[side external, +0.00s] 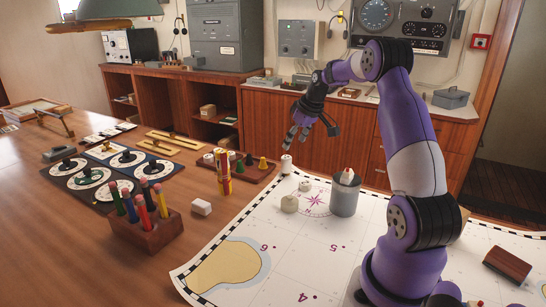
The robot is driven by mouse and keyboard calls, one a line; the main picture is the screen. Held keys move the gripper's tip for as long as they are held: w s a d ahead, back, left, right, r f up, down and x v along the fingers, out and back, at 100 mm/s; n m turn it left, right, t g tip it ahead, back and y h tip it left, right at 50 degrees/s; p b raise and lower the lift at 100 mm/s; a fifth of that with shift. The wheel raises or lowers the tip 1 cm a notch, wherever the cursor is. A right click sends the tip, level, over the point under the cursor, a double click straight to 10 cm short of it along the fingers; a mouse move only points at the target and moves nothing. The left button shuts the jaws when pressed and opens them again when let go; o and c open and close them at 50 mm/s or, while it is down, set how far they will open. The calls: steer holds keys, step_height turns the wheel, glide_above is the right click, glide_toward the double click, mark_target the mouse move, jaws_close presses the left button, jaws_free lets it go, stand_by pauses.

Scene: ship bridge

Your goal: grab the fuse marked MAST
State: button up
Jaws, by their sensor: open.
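My gripper (298,136) hangs over the far edge of the chart, fingers pointing down and open, with nothing seen between them. A small white cylinder (286,163), possibly a fuse, stands below its fingertips with a visible gap. Other small pale pieces lie nearer: one (305,186) beside the grey cup, a rounded one (289,203) on the chart, and a white block (201,207) on the wood. No MAST marking is readable at this size, so I cannot tell which piece carries it.
A grey cup (345,196) stands on the chart (290,254) close to the pale pieces. A red-and-yellow bundle (224,173), a wooden tray of coloured pegs (262,175) and a pen block (148,229) stand left. The chart's near middle is clear.

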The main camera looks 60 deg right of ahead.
mark_target(287, 157)
steer(key=x, duration=0.4)
steer(key=shift+a, duration=0.1)
steer(key=x, duration=0.3)
steer(key=a+x, duration=0.1)
steer(key=x, duration=0.1)
steer(key=shift+w+d+f, duration=0.1)
steer(key=shift+f, duration=0.1)
jaws_close()
